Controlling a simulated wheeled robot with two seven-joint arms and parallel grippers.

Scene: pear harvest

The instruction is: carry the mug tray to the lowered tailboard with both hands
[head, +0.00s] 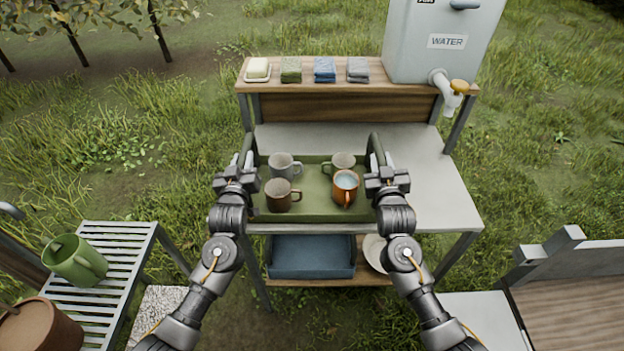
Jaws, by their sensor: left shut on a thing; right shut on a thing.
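The green mug tray (312,213) sits on the grey worktop, near its front edge. It carries several mugs: a grey one (280,167), a dark brown one (277,200), a grey-brown one (341,162) and an orange-brown one (343,194) with something pale inside. My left gripper (240,170) is shut on the tray's left side, by a dark upright handle. My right gripper (382,170) is shut on the right side by a matching handle. The jaw contacts are partly hidden. A pale flat panel (482,318) beside a wood-floored cart at lower right looks like the lowered tailboard.
The grey worktop (440,195) is clear right of the tray. A shelf behind holds soap, folded cloths and a water tank (440,45) with a tap. Below are a blue bin (310,262) and a pale round object. A slatted bench (110,255) with a green can stands left.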

